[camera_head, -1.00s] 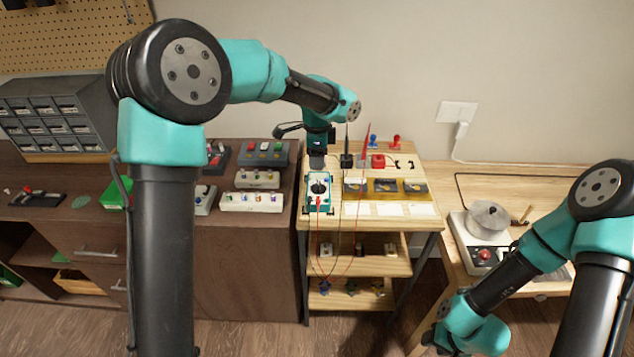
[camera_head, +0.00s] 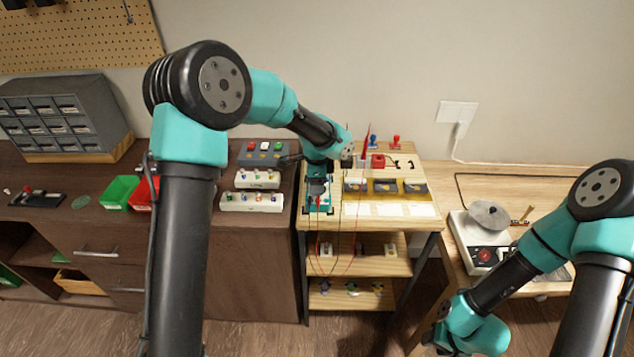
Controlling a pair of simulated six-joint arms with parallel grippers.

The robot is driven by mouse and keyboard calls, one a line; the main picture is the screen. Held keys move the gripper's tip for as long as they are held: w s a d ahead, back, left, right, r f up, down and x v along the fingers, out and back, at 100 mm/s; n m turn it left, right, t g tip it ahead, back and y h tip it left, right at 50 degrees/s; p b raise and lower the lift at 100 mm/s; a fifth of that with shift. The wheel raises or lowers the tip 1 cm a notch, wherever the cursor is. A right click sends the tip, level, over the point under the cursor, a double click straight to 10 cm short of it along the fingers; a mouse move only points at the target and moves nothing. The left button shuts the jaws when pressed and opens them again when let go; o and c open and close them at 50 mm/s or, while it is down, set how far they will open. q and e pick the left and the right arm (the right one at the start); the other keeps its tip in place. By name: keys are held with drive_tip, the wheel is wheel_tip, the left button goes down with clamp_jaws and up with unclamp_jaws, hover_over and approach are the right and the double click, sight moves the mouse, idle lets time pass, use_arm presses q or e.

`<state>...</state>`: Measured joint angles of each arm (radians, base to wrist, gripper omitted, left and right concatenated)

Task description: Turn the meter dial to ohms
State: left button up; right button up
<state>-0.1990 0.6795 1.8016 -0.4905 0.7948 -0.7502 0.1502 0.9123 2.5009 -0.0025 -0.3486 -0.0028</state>
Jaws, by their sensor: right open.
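The teal meter (camera_head: 328,205) stands at the left end of the wooden bench shelf, with a red lead and a dark lead hanging from it. My left gripper (camera_head: 318,190) points down over the meter and covers its face and dial in the head view. I cannot tell whether its fingers touch the dial, or whether they are open or shut. My right arm comes in at the lower right. Its wrist reaches the bottom edge of the picture, and its gripper lies out of sight.
A pot-like device (camera_head: 489,216) stands on the right table.

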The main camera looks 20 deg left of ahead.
use_arm(q)
drive_tip(key=c, duration=0.6)
drive_tip(key=shift+n, duration=0.4)
drive_tip(key=shift+s+d+n, duration=0.1)
drive_tip(key=shift+n, duration=2.9)
drive_tip(key=o, duration=0.6)
